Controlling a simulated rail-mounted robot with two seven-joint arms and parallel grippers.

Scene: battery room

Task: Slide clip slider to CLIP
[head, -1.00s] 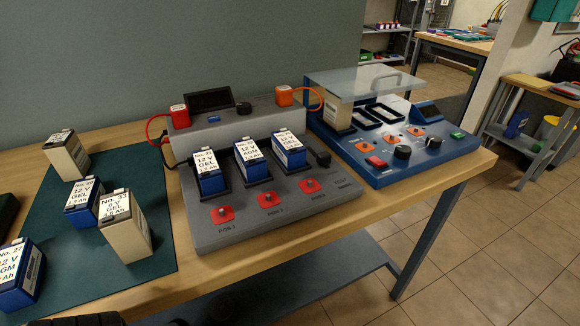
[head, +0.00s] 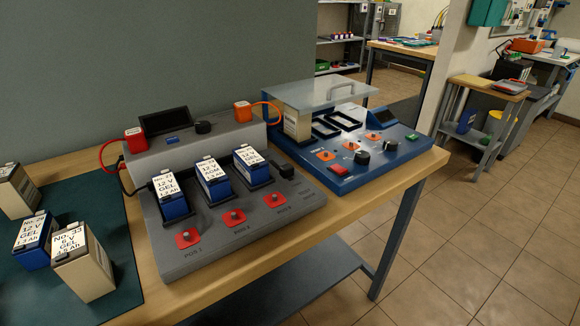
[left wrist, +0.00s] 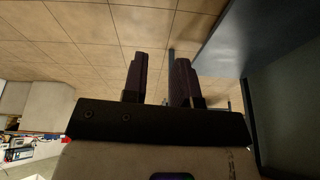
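No part labelled CLIP can be read, and I cannot tell which control is the clip slider. In the head view the grey charger (head: 185,262) carries three batteries and a row of red-plated switches (head: 187,238). My right gripper is in neither view.
Loose batteries, including a beige one (head: 84,262), stand on the green mat (head: 118,283) at left. The wooden table edge (head: 400,187) is bare at front right.

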